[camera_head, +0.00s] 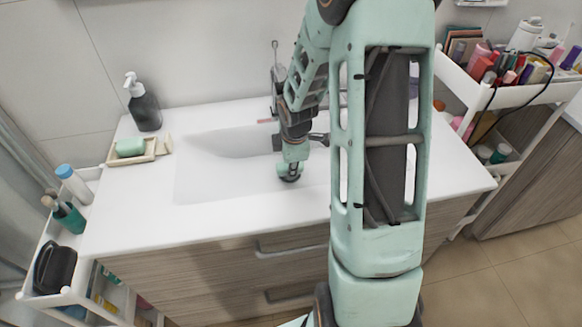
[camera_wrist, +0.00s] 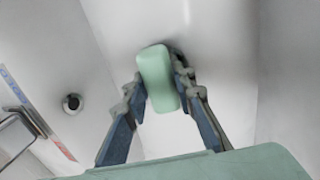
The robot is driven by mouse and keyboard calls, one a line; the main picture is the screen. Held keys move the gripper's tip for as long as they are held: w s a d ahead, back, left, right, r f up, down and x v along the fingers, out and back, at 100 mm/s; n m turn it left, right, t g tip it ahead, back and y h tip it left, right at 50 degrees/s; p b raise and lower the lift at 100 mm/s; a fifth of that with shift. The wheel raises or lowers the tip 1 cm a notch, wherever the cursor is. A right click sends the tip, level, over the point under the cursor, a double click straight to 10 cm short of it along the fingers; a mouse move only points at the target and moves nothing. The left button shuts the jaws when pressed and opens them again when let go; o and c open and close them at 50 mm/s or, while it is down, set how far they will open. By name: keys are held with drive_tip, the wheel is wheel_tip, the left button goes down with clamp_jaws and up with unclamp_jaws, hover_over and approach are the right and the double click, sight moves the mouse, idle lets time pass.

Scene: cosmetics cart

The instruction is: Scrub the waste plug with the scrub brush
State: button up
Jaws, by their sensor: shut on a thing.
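My gripper (camera_wrist: 160,82) is shut on a light green, rounded block, which I take for the scrub brush (camera_wrist: 156,72). The fingers grip its two long sides. In the head view my gripper is low inside the white sink basin, with the brush (camera_head: 291,168) near the basin floor. I cannot tell whether it touches the floor. The waste plug (camera_wrist: 73,103) is a dark round piece with a pale rim, left of the brush in the wrist view and apart from it. My arm hides the plug in the head view.
The sink (camera_head: 215,185) has raised walls around my gripper. The faucet (camera_head: 276,70) stands behind the basin, partly covered by my arm. A soap dispenser (camera_head: 144,105) and a soap dish (camera_head: 150,153) are at left. Loaded carts flank the counter, left (camera_head: 95,298) and right (camera_head: 548,97).

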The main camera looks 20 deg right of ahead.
drive_tip(key=shift+w+d, duration=0.1)
drive_tip(key=shift+w, duration=0.5)
drive_tip(key=shift+s+a, duration=0.15)
drive_tip(key=shift+s, duration=0.65)
drive_tip(key=shift+s+a, duration=0.15)
drive_tip(key=shift+s, duration=0.6)
drive_tip(key=shift+w+d+f, duration=0.15)
drive_tip(key=shift+w, duration=0.6)
drive_tip(key=shift+w+d+p, duration=0.15)
drive_tip(key=shift+w+p, duration=0.2)
drive_tip(key=shift+w, duration=0.4)
drive_tip(key=shift+s+a, duration=0.15)
drive_tip(key=shift+s, duration=0.6)
drive_tip(key=shift+s+a, duration=0.15)
drive_tip(key=shift+s, duration=0.6)
drive_tip(key=shift+w+d+p, duration=0.15)
drive_tip(key=shift+w, duration=0.6)
drive_tip(key=shift+w+d+p, duration=0.15)
drive_tip(key=shift+w, duration=0.6)
drive_tip(key=shift+s+a, duration=0.15)
drive_tip(key=shift+s, duration=0.6)
drive_tip(key=shift+s+a, duration=0.15)
drive_tip(key=shift+s, duration=0.6)
drive_tip(key=shift+w+d+p, duration=0.15)
drive_tip(key=shift+w, duration=0.65)
drive_tip(key=shift+w+d+p, duration=0.15)
drive_tip(key=shift+w, duration=0.6)
wheel_tip(320, 180, up, 7)
drive_tip(key=p, duration=0.6)
